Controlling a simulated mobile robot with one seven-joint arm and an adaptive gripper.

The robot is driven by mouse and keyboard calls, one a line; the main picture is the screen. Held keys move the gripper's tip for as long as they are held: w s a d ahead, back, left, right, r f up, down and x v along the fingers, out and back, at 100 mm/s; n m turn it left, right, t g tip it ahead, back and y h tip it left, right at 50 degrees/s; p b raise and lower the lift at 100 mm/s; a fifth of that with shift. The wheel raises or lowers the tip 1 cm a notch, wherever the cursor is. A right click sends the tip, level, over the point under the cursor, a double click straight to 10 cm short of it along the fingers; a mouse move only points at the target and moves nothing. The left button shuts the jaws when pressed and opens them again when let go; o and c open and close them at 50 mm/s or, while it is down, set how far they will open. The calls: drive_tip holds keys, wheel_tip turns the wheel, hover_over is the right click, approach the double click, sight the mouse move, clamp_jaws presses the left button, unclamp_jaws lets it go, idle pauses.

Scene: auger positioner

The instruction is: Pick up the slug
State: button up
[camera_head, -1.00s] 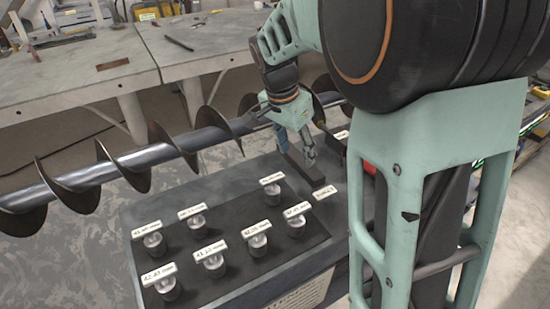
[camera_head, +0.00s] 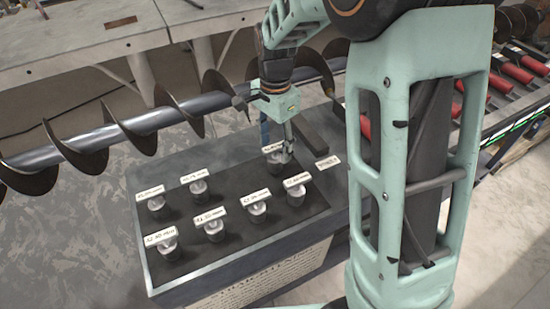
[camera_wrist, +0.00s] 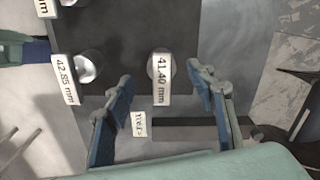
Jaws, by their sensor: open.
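Several small silver cylinders, the slugs, stand in dark holders with white size labels on a black mat (camera_head: 235,240). One slug (camera_head: 277,169) at the back right of the group has my gripper (camera_head: 287,152) right above it. In the wrist view this slug (camera_wrist: 152,68), labelled 41.40 mm, lies between the spread fingers of my gripper (camera_wrist: 163,80). The gripper is open with nothing held. Whether a finger touches the label cannot be told. Another slug (camera_wrist: 86,68), labelled 42.85 mm, is to the left, outside the fingers.
A long auger (camera_head: 150,120) crosses behind the bench, close to my arm. Grey tables (camera_head: 80,45) stand at the back. Neighbouring slugs (camera_head: 295,195) are close by.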

sight(275, 158)
drive_tip(key=shift+w+f, duration=0.1)
drive_tip(key=shift+f, duration=1.85)
clamp_jaws()
drive_tip(key=shift+r, duration=0.1)
